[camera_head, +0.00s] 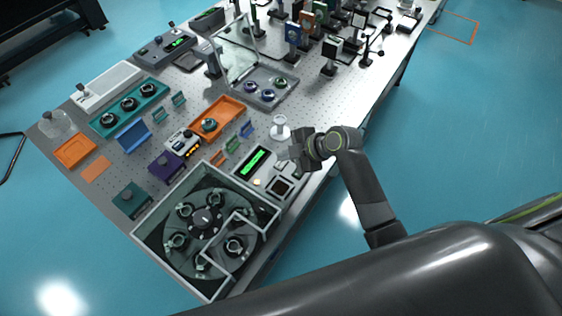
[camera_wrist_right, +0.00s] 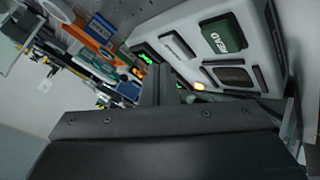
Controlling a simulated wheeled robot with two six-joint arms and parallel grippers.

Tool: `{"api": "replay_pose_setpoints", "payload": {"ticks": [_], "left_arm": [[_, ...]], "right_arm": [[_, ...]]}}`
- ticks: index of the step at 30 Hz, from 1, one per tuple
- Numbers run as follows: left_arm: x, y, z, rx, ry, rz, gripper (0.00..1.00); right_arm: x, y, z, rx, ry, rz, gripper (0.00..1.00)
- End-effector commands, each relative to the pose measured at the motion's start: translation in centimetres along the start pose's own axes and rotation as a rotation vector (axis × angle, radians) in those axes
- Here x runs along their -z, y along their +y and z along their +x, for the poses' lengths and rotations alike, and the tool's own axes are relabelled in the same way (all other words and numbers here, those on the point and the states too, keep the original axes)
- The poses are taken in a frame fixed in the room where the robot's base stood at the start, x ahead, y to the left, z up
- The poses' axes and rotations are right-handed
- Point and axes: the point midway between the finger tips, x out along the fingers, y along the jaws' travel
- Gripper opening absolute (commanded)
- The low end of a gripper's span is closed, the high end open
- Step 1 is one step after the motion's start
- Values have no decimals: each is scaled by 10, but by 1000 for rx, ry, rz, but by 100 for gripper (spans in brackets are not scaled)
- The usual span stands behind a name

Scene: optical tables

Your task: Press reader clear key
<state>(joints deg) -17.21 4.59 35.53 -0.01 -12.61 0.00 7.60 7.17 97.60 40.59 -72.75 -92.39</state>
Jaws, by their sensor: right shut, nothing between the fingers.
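The reader (camera_head: 243,178) is a pale box with a green lit display (camera_head: 252,161), at the table's near right edge. Its keys lie on the end beside my right gripper (camera_head: 292,160). In the right wrist view the reader (camera_wrist_right: 262,55) shows a green key marked READ (camera_wrist_right: 222,36), a grey key (camera_wrist_right: 178,46) and a dark key (camera_wrist_right: 232,76). I cannot read which one is clear. The right gripper, also in the wrist view (camera_wrist_right: 157,80), is shut and empty, over the reader's key end. Contact with a key cannot be told. My left gripper is out of view.
A glass-walled carousel box (camera_head: 160,210) stands just left of the reader. A white flanged piece (camera_head: 280,130) stands behind the gripper. Small coloured racks (camera_head: 232,145) and an orange tray (camera_head: 217,113) lie farther back. Open floor is right of the table.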

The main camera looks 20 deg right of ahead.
Motion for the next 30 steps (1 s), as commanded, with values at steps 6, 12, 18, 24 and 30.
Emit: {"api": "replay_pose_setpoints", "payload": {"ticks": [6,12,18,24,30], "left_arm": [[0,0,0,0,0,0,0],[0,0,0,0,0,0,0],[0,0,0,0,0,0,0],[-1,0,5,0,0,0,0],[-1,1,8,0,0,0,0]], "right_arm": [[0,0,0,0,0,0,0],[0,0,0,0,0,0,0],[0,0,0,0,0,0,0],[-3,-3,4,0,0,0,0],[-4,-5,6,0,0,0,0]]}}
